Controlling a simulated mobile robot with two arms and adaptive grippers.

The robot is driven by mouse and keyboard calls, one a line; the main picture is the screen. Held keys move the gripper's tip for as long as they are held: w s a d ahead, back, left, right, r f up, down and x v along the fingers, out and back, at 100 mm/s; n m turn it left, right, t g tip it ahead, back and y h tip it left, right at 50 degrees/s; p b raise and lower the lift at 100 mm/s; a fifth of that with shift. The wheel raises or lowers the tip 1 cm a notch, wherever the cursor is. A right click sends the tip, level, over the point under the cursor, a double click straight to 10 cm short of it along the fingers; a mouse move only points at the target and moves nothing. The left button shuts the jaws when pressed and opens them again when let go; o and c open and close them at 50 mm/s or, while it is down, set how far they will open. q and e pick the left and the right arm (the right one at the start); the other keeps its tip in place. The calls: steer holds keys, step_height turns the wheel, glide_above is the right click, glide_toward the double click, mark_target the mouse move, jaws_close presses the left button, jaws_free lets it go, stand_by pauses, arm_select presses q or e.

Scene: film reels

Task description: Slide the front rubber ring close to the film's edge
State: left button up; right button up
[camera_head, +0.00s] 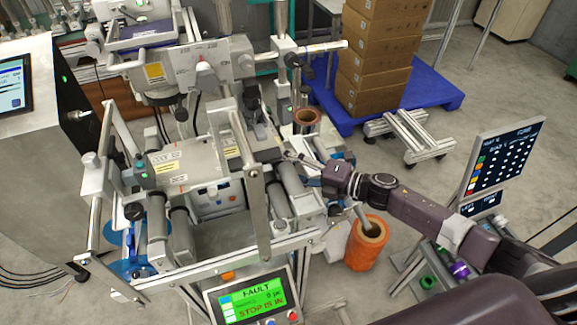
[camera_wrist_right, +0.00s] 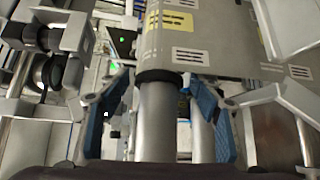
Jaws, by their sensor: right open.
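In the head view my right gripper (camera_head: 312,163) reaches in from the right to the machine's right side. The ring cannot be made out there. My left gripper is not in view.
The grey machine frame (camera_head: 262,205) with its rollers and upright plates crowds the right gripper. An orange-brown roll (camera_head: 368,243) stands below my right arm. A panel reading FAULT (camera_head: 255,299) is at the front. Cartons (camera_head: 378,50) stand on a blue pallet behind.

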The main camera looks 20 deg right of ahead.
steer(key=v, duration=1.2)
steer(key=shift+d, duration=0.1)
